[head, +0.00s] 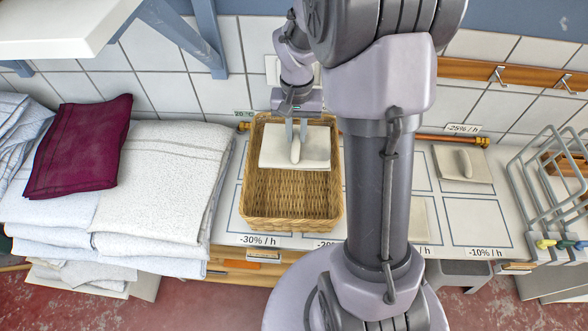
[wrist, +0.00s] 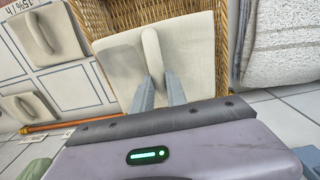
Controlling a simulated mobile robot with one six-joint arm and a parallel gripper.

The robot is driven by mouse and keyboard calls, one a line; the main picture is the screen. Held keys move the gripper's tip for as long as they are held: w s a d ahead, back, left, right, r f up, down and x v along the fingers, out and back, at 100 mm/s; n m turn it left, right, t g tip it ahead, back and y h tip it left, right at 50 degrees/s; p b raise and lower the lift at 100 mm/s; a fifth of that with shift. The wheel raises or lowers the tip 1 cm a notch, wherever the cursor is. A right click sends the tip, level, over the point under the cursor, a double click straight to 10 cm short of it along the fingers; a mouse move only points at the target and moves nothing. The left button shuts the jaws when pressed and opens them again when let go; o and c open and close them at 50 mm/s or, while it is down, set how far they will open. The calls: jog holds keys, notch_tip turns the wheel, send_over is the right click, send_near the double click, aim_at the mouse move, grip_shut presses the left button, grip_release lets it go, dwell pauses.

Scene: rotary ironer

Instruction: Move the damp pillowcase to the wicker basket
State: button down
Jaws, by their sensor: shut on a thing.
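A cream folded pillowcase (head: 316,150) with a raised ridge in its middle is at the back end of the wicker basket (head: 290,218). My gripper (head: 296,138) is shut on the ridge from above. In the wrist view my gripper (wrist: 160,88) pinches the same pillowcase (wrist: 193,60), which has a greyer patch on its left part. It lies flat and level within the basket's outline. The basket wall (wrist: 232,40) shows beside it. I cannot tell whether it touches the basket floor. The front part of the basket is empty.
Similar cream pieces with ridges lie on the marked counter, one at the right (head: 463,164). A stack of white linen (head: 160,180) with a maroon cloth (head: 80,147) stands left of the basket. A wire rack (head: 545,185) is at far right. A shelf (head: 60,28) overhangs the upper left.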

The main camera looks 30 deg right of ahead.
notch_tip(320, 180, down, 4)
jog(key=shift+r+b, duration=0.1)
jog(key=shift+b, duration=1)
jog(key=shift+r, duration=0.15)
jog(key=c, duration=1.3)
grip_release()
jog(key=shift+w, duration=0.1)
jog(key=shift+o, duration=0.2)
notch_tip(320, 180, up, 17)
jog(key=p, duration=0.5)
jog(key=shift+r+p, duration=0.2)
jog(key=shift+p, duration=0.1)
jog(key=s+a+f+n+t+y+b, duration=0.1)
jog(key=s+a+f+t+b, duration=0.2)
jog(key=s+a+b, duration=0.3)
jog(key=s+a+f+n+t+y+b, duration=0.1)
jog(key=s+a+f+t+b, duration=0.1)
jog(key=s+a+f+b, duration=0.2)
jog(key=s+a+b, duration=0.3)
jog(key=s+a, duration=0.3)
jog(key=s, duration=0.1)
jog(key=shift+s+a+f+t, duration=0.2)
jog(key=shift+s+a+t, duration=0.05)
jog(key=shift+s+t, duration=0.15)
